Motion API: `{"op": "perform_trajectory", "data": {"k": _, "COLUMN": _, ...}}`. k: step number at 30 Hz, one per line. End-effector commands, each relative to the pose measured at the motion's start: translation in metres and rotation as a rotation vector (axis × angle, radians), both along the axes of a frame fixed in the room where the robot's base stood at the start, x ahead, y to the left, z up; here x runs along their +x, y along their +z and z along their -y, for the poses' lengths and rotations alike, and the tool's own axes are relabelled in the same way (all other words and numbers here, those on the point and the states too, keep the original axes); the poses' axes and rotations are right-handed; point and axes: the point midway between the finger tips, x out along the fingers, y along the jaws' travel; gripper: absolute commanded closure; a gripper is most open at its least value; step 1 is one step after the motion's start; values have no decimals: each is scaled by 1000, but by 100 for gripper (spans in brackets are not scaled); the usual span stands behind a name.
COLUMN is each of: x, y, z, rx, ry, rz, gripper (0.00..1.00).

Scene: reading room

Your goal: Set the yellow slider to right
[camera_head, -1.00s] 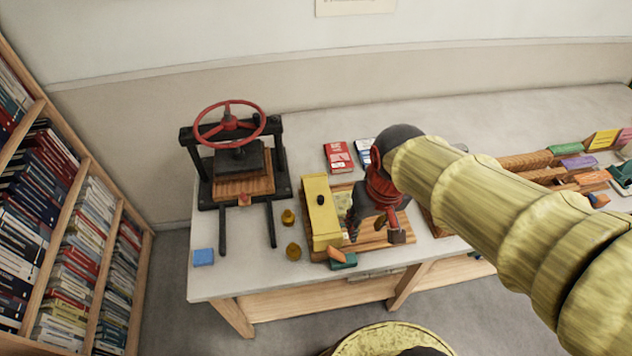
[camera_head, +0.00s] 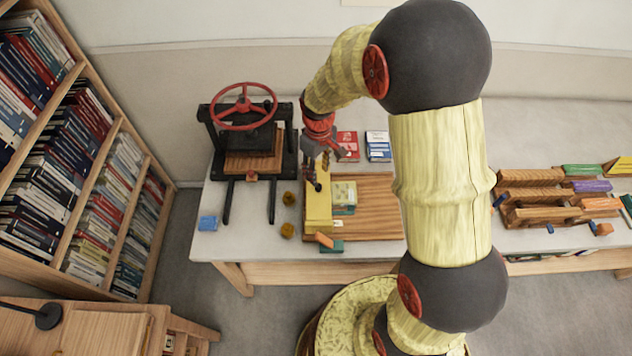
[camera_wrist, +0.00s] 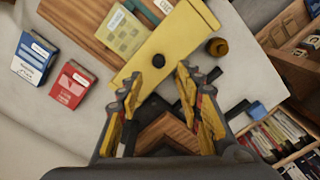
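The yellow slider (camera_head: 318,211) is a long bar with a round black knob, lying across the left end of a wooden board (camera_head: 378,218). In the wrist view the yellow slider (camera_wrist: 176,42) crosses the upper middle, its black knob (camera_wrist: 158,61) just beyond my fingertips. My gripper (camera_head: 316,168) hangs over the far part of the slider, close to the knob. In the wrist view my gripper (camera_wrist: 162,84) has its fingers spread apart with nothing between them. I cannot tell whether a finger touches the slider.
A black press with a red wheel (camera_head: 240,118) stands left of the board. A red box (camera_head: 348,143) and a blue box (camera_head: 378,145) lie behind it. A pale booklet (camera_head: 344,193) lies on the board.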

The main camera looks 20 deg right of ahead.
Motion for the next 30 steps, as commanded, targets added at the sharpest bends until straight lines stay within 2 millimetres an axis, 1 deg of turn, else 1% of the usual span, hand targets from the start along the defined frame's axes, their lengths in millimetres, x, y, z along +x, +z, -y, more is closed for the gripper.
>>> {"op": "perform_trajectory", "data": {"k": 4, "x": -1, "y": -16, "z": 0, "rx": 0, "ry": 5, "rz": -4, "gripper": 64}}
{"op": "perform_trajectory", "data": {"k": 12, "x": -1, "y": -57, "z": 0, "rx": 0, "ry": 4, "rz": -4, "gripper": 64}}
{"op": "perform_trajectory", "data": {"k": 15, "x": -1, "y": -67, "z": 0, "rx": 0, "ry": 3, "rz": -3, "gripper": 64}}
{"op": "perform_trajectory", "data": {"k": 20, "x": 0, "y": -75, "z": 0, "rx": 0, "ry": 3, "rz": 0, "gripper": 64}}
{"op": "perform_trajectory", "data": {"k": 27, "x": 0, "y": -76, "z": 0, "rx": 0, "ry": 3, "rz": 0, "gripper": 64}}
{"op": "perform_trajectory", "data": {"k": 30, "x": 0, "y": -76, "z": 0, "rx": 0, "ry": 3, "rz": -1, "gripper": 68}}
